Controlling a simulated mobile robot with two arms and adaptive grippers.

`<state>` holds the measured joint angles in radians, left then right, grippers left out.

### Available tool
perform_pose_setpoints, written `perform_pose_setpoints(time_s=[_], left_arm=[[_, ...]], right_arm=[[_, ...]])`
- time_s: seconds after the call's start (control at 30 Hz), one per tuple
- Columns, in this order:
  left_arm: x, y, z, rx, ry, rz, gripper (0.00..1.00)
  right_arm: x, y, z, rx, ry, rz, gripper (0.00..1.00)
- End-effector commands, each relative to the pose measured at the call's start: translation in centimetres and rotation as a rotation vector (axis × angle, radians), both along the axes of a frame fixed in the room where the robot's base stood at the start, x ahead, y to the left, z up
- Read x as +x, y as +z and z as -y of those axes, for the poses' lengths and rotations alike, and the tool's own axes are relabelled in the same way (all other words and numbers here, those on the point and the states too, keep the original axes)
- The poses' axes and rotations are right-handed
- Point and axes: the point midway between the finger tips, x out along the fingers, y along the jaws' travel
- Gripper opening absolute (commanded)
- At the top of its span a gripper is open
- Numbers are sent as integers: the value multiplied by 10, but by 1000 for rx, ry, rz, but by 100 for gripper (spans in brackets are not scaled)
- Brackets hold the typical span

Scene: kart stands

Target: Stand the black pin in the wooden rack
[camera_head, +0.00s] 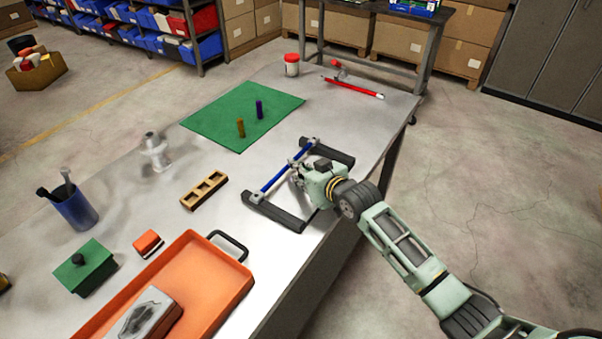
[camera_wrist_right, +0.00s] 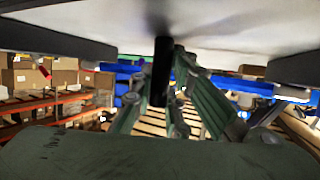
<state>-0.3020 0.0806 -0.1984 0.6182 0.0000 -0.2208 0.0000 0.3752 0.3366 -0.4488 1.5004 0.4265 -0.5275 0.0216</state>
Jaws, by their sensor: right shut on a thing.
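My right gripper (camera_head: 298,180) is low over the right edge of the table, between the two black padded bars of a stand. In the right wrist view its fingers are shut on the black pin (camera_wrist_right: 160,72), which stands roughly upright between them; the table surface fills the top of that view. I cannot tell whether the pin touches the table. The head view hides the pin behind the gripper. The wooden rack (camera_head: 193,201) lies on the table to the left of the stand, its compartments looking empty. My left gripper is not in view.
The stand's blue rod (camera_head: 273,179) and black bars (camera_head: 272,212) surround the gripper closely. An orange tray (camera_head: 237,287) lies nearer. A green mat (camera_head: 213,122) holds a purple pin (camera_head: 259,109) and a brown pin (camera_head: 240,128). A white fitting (camera_head: 155,152) stands beyond the rack.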

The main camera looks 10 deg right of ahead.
Motion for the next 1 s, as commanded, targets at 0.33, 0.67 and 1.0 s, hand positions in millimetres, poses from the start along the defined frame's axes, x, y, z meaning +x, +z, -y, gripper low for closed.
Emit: perform_pose_setpoints(time_s=[0.33,0.67,1.0], left_arm=[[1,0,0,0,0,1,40],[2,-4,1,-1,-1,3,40],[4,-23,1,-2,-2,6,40]], right_arm=[[0,0,0,0,0,0,0],[1,27,0,0,1,5,0],[32,73,51,-5,-3,3,0]])
